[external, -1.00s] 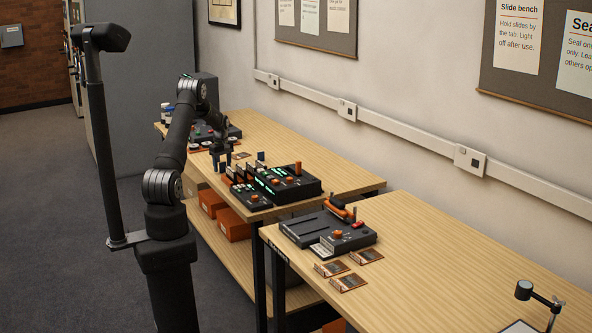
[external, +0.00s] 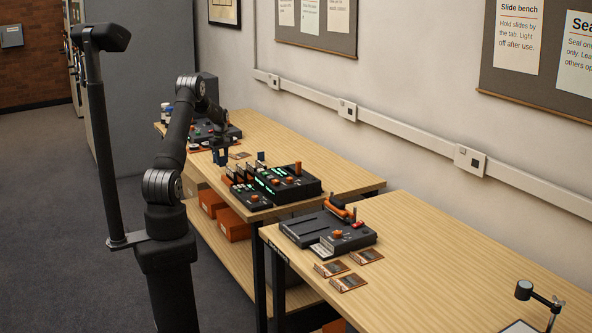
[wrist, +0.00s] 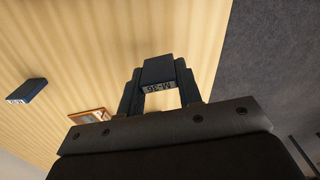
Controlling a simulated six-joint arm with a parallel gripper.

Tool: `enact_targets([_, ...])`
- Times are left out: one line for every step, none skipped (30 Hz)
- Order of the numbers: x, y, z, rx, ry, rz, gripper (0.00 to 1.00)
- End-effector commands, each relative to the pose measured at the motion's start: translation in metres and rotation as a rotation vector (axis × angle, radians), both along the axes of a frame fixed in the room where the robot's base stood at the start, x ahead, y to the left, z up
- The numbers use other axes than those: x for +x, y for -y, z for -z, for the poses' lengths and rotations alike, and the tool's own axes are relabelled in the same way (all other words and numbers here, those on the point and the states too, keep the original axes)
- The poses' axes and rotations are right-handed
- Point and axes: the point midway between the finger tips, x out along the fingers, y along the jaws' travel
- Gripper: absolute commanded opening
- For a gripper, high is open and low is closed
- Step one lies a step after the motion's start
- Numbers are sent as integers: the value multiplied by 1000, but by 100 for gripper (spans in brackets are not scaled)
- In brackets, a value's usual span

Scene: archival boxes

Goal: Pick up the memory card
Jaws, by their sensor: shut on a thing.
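The memory card (wrist: 158,70) is a small dark blue block with a white label on its edge. It sits between the fingertips of my gripper (wrist: 160,82) in the wrist view. The gripper is shut on it, one finger on each side. In the external view my gripper (external: 220,157) is low over the far wooden bench, and the card cannot be made out clearly between the fingers. A second dark blue card (wrist: 27,90) stands apart to the left in the wrist view. It also shows in the external view (external: 261,156).
A framed slide (wrist: 88,116) lies near my gripper. A dark console with green lights (external: 288,182) stands to the right on the same bench, and another device (external: 213,132) stands behind. The nearer bench holds a dark machine (external: 327,229) and several slides (external: 348,283).

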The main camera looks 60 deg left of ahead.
Motion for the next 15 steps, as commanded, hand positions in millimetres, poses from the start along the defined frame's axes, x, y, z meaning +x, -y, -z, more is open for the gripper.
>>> enact_targets([0, -1, -12, 3, 3, 0, 10])
enact_targets([2, 4, -16, 1, 2, 2, 10])
enact_targets([5, 14, -20, 0, 1, 3, 10])
enact_targets([8, 21, -25, 1, 2, 4, 10])
enact_targets([10, 27, -28, 0, 1, 5, 10])
enact_targets([13, 36, -35, 1, 2, 4, 10])
enact_targets([16, 43, -39, 1, 2, 5, 10])
enact_targets([18, 50, -43, 1, 2, 5, 10])
enact_targets([21, 59, -48, 1, 2, 4, 10])
enact_targets([23, 65, -52, 1, 2, 4, 10])
enact_targets([25, 71, -56, 1, 2, 4, 10])
enact_targets([27, 78, -60, 1, 1, 3, 10])
enact_targets([29, 83, -63, 1, 1, 3, 10])
enact_targets([30, 88, -66, 0, 1, 4, 10])
enact_targets([32, 93, -69, 0, 0, 3, 10])
